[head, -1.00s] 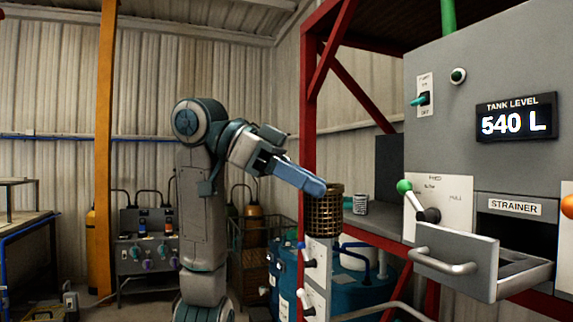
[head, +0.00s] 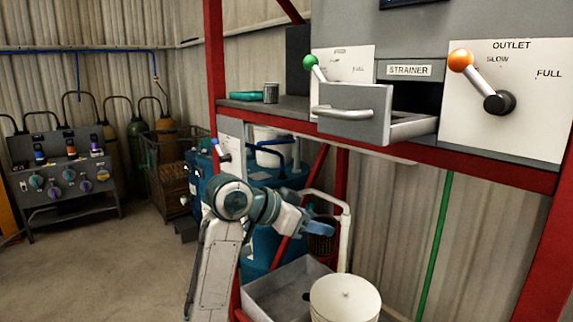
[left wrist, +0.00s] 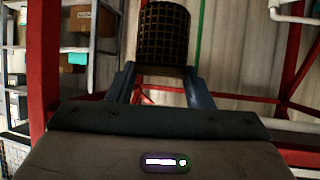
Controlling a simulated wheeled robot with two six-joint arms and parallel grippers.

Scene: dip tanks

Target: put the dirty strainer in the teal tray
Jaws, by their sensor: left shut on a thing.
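The dirty strainer (head: 321,245), a dark brown mesh cylinder, is partly hidden behind my left gripper (head: 320,229) in the head view, below the red-edged shelf. My left gripper is shut on it. In the left wrist view the strainer (left wrist: 163,38) sits between the fingertips of my left gripper (left wrist: 162,75). The teal tray (head: 243,95) lies on the grey shelf at the back left, above and left of the gripper. I cannot see inside the tray. My right gripper is out of view.
A grey mesh cylinder (head: 271,92) stands just right of the tray. The strainer drawer (head: 355,112) is pulled out. A red frame post (head: 214,60) rises left of the tray. A grey bin (head: 285,290) and a white round-topped container (head: 345,296) stand below the gripper.

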